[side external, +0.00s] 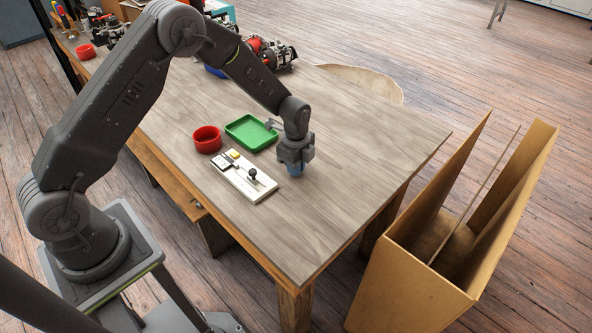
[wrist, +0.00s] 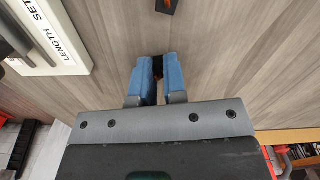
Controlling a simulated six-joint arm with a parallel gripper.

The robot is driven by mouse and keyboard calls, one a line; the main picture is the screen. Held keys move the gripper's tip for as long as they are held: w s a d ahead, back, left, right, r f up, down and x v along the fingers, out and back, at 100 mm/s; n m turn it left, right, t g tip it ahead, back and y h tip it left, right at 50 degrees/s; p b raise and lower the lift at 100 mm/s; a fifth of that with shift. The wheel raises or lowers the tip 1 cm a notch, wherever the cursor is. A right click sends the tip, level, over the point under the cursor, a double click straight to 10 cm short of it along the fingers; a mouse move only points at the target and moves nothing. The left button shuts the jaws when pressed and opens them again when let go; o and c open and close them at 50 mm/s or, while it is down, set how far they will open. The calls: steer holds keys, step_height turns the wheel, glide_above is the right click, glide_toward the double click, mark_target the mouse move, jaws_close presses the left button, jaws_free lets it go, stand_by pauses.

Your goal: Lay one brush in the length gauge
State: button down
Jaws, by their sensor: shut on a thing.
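The length gauge is a white board (side external: 262,190) with a black knob, a yellow piece and a dark piece on it, lying on the table in the side view. In the wrist view its corner, lettered "LENGTH SET" (wrist: 58,40), shows at upper left. My gripper (side external: 295,172) points down just right of the gauge, low over the table. Its blue fingers (wrist: 154,68) are shut on a small dark brown thing, seemingly a brush (wrist: 157,70), mostly hidden between them. Another small dark piece with an orange mark (wrist: 167,6), perhaps a brush, lies ahead at the top edge.
A green tray (side external: 237,140) and a red bowl (side external: 207,142) stand behind the gauge. Red and dark machine parts (side external: 270,52) lie at the table's far end. The table (side external: 350,150) is clear to the right. A tall cardboard-coloured bin (side external: 405,295) stands beyond its right edge.

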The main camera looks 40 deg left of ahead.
steer(key=shift+r, duration=0.1)
steer(key=shift+r, duration=2.4)
steer(key=m, duration=0.2)
glide_toward(243, 173)
steer(key=shift+w+d+f, duration=0.15)
steer(key=shift+w+d, duration=0.05)
steer(key=shift+w, duration=0.15)
steer(key=shift+s+a, duration=0.15)
steer(key=shift+s, duration=0.15)
steer(key=shift+s+f, duration=0.1)
steer(key=shift+f, duration=2.35)
steer(key=shift+f, duration=0.5)
